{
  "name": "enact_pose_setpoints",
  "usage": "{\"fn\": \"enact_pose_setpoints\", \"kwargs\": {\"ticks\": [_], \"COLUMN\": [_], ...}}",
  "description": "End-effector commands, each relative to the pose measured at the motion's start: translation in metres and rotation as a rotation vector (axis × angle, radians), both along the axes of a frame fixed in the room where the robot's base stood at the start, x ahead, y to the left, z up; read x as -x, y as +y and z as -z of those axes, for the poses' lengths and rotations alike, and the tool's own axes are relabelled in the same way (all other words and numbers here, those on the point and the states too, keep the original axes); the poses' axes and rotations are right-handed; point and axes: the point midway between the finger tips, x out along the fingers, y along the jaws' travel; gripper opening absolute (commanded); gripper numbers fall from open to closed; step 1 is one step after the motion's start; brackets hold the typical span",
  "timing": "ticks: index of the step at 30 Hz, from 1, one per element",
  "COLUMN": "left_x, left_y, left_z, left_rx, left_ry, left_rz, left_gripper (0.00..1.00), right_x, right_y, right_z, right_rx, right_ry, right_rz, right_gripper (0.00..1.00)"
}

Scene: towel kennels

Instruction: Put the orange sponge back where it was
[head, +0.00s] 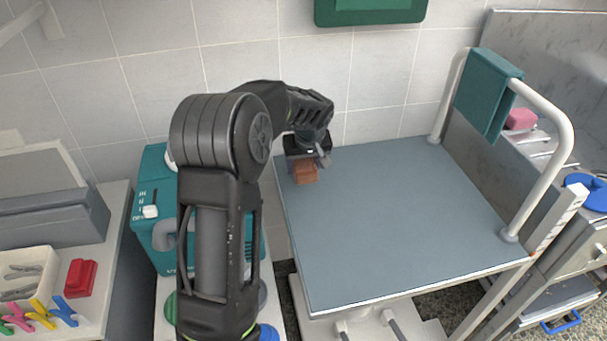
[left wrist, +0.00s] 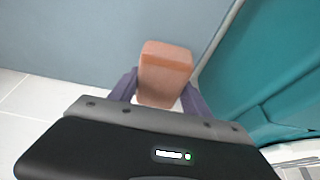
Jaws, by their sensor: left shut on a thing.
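The orange sponge (head: 305,173) is a small block at the back left corner of the grey-blue tabletop (head: 390,220). My left gripper (head: 308,160) is shut on it. In the left wrist view the sponge (left wrist: 165,72) sits between the two dark fingers (left wrist: 160,95), its outer end sticking out past them. I cannot tell whether the sponge touches the tabletop. My right gripper is not in view.
A teal machine (head: 150,215) stands left of the table, behind my arm. A white rail (head: 545,110) with a teal towel (head: 487,95) runs along the table's right side. A pink block (head: 521,119) lies beyond it. The tabletop is otherwise clear.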

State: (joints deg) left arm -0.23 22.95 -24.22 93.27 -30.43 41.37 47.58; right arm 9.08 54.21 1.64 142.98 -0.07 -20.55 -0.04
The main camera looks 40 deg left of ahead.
Motion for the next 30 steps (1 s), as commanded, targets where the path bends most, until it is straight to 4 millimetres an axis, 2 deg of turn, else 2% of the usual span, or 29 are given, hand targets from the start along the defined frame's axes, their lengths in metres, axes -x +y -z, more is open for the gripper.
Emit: {"fn": "enact_pose_setpoints", "kwargs": {"ticks": [5,12,24,25,30], "left_x": [0.0,0.001,0.0,0.0,0.0], "left_y": [0.0,0.0,0.0,0.0,0.0], "left_z": [0.006,0.036,0.042,0.041,0.04], "left_rx": [0.001,0.001,0.001,0.001,0.001], "left_ry": [0.002,0.002,-0.001,-0.001,-0.001], "left_rz": [0.001,0.0,0.0,0.0,0.0], "left_gripper": [0.18,0.18,0.18,0.56,0.7], "right_x": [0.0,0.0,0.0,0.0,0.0], "right_y": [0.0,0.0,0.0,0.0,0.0], "right_z": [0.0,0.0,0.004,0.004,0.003], "right_rx": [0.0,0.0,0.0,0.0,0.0], "right_ry": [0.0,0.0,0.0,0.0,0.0], "right_rz": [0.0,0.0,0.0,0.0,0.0], "right_gripper": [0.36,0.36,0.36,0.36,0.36]}}
